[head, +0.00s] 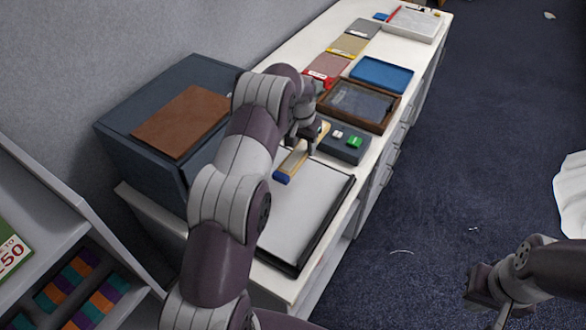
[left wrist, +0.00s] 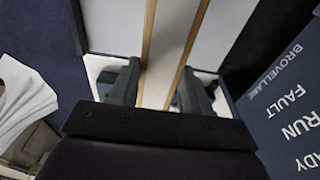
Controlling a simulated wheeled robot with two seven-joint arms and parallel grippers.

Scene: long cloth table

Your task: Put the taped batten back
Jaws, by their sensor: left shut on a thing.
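The batten (head: 297,160) is a pale wooden strip with blue tape at its near end. My left gripper (head: 306,136) is shut on it towards its far end, over the far part of a white, black-edged panel (head: 306,205). In the left wrist view the batten (left wrist: 166,50) runs lengthwise between the two fingers and shows tan edges. I cannot tell whether it touches the panel. My right gripper (head: 486,288) hangs low at the right over the floor, empty as far as I see; its finger opening is unclear.
Beyond are a brown-framed tray (head: 386,124) and a blue tray (head: 382,75). A dark cabinet (head: 118,128) stands at the left.

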